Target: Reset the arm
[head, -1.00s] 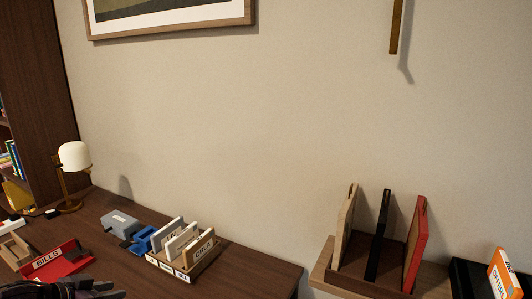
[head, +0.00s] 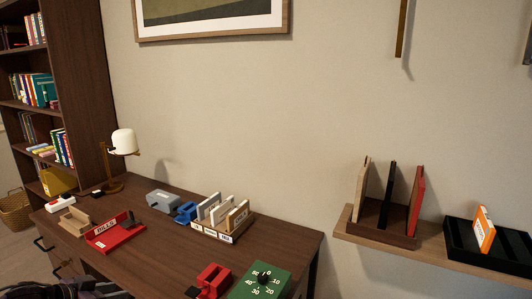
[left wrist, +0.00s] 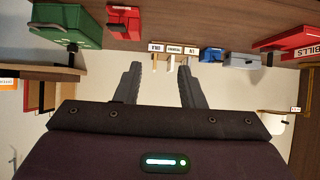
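My left gripper (left wrist: 159,67) is open in the left wrist view, with its two dark fingers spread apart and nothing between them. The left arm's dark purple end shows only at the bottom left edge of the head view, in front of the desk. The desk (head: 165,255) carries a red BILLS tray (head: 115,232) and a sorter with upright cards (head: 222,222). My right gripper is in neither view.
A white lamp (head: 124,142) stands at the desk's back left. A red block (head: 211,280) and a green dial box (head: 262,282) sit at the front right. A wall shelf (head: 345,232) with upright boards and a black tray (head: 487,245) is at the right.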

